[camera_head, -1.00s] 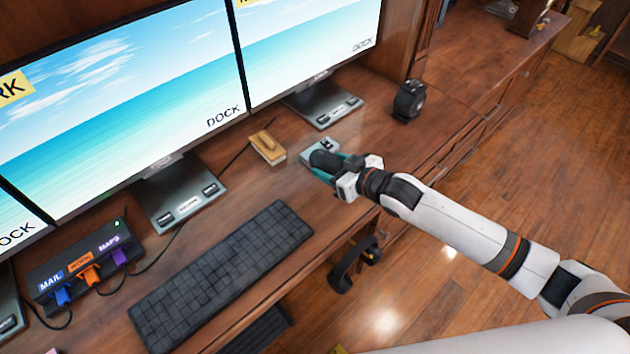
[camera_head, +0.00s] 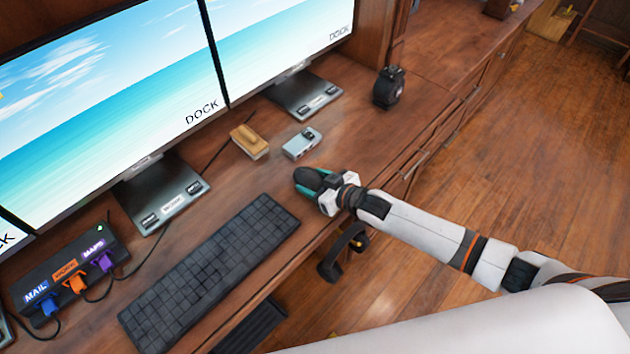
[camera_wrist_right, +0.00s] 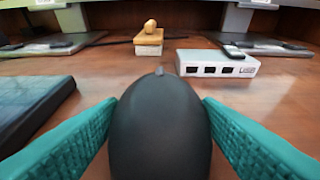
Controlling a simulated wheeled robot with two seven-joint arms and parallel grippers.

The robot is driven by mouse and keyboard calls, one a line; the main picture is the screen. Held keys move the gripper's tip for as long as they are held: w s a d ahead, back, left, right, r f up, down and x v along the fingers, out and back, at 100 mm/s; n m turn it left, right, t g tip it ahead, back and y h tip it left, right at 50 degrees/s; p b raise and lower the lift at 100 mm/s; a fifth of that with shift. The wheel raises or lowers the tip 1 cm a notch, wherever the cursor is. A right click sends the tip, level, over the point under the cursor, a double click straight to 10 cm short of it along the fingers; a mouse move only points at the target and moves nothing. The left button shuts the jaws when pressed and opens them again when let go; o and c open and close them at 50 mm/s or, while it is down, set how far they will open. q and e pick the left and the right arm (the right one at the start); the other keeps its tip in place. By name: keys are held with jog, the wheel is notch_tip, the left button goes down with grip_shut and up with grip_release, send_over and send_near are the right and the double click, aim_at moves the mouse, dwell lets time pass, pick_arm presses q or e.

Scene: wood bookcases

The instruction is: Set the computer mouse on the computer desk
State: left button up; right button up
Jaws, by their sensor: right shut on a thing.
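The black computer mouse (camera_head: 309,179) is between the teal fingers of my right gripper (camera_head: 314,182), at the front edge of the wooden computer desk (camera_head: 240,183). In the right wrist view the mouse (camera_wrist_right: 160,130) fills the lower middle, with a teal finger pressed along each side. My right gripper is shut on it. The mouse is low over the desk top; I cannot tell whether its underside touches the wood. My left gripper is not in view.
A black keyboard (camera_head: 210,270) lies left of the mouse. A small grey hub box (camera_head: 302,143) and a wooden block-like item (camera_head: 249,141) lie behind it. A black device (camera_head: 388,86) stands further right. Monitors line the back. Bare desk surrounds the mouse.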

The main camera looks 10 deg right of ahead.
jog(key=shift+f, duration=0.15)
jog(key=o, duration=1)
jog(key=shift+r, duration=0.2)
jog(key=shift+s+d, duration=0.2)
jog(key=shift+s, duration=0.1)
jog(key=v, duration=1.1)
jog(key=shift+r, duration=0.1)
